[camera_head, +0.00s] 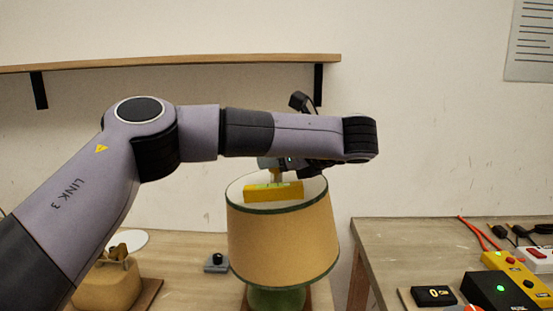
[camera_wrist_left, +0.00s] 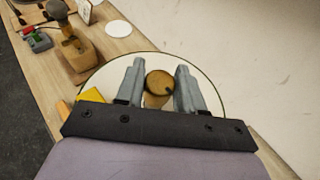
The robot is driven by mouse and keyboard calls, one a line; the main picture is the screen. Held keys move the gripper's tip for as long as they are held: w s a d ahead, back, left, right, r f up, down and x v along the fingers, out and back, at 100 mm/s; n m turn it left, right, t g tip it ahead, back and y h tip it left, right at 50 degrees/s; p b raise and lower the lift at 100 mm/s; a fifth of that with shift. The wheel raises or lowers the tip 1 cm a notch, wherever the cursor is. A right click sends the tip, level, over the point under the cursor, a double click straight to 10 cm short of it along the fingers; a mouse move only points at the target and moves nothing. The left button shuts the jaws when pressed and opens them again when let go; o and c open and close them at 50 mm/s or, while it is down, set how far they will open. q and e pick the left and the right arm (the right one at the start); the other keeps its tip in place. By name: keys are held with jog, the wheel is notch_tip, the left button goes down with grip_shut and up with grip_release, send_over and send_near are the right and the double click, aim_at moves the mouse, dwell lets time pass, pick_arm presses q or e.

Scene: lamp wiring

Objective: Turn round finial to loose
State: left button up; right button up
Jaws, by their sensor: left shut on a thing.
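The round finial (camera_wrist_left: 158,82) is a brown, wood-coloured knob at the top of the lamp, seen from above in the left wrist view. My left gripper (camera_wrist_left: 160,70) has its two grey fingers on either side of the finial and is shut on it. In the head view my left gripper (camera_head: 277,167) points down over the tan lampshade (camera_head: 283,240), partly hidden by my own arm. The shade has a dark rim and a pale top, above a green lamp base (camera_head: 276,298). My right gripper is not in view.
A right-hand table (camera_head: 385,245) holds a black meter (camera_head: 433,296). A shelf (camera_head: 190,61) runs behind.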

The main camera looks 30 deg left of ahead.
pick_arm(q)
jog(key=o, duration=1)
jog(key=shift+c, duration=0.2)
jog(key=shift+b+v, duration=0.85)
jog(key=shift+v, duration=2.75)
